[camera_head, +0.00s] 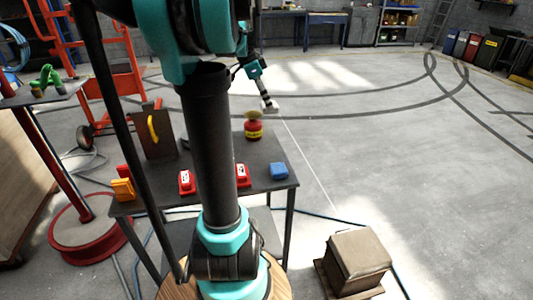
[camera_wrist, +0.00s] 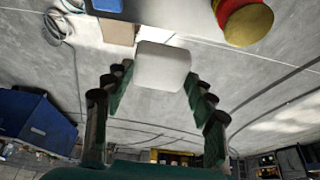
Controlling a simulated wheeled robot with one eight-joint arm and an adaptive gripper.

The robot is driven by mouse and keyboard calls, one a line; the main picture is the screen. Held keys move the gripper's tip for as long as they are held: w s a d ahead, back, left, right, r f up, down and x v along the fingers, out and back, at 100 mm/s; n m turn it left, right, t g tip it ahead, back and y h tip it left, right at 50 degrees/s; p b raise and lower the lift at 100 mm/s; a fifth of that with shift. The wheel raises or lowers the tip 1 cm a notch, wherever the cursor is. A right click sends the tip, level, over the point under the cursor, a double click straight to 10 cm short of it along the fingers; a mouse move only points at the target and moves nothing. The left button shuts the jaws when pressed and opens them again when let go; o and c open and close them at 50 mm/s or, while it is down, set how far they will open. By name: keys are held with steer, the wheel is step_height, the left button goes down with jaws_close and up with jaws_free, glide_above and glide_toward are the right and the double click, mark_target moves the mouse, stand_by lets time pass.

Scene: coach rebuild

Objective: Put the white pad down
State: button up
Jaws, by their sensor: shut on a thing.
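The white pad (camera_wrist: 162,67) is a pale block with rounded edges, held between the fingers of my gripper (camera_wrist: 158,84) in the wrist view. In the head view my gripper (camera_head: 267,99) is shut on the pad (camera_head: 270,107), which shows small at its tip. The pad appears raised, beyond the far right part of the dark table (camera_head: 265,152) in the picture. Its exact height cannot be told. My arm hides the middle of the table.
The right floor is mostly clear.

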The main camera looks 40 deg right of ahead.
step_height(320, 180, down, 19)
steer(key=shift+f, duration=0.15)
steer(key=shift+a+f, duration=0.1)
steer(key=shift+f, duration=0.05)
steer(key=c, duration=0.3)
steer(key=o, duration=1.3)
steer(key=shift+f, duration=0.25)
steer(key=v, duration=1.7)
steer(key=shift+s+d+r, duration=0.1)
steer(key=shift+d+r, duration=0.15)
steer(key=shift+r, duration=0.15)
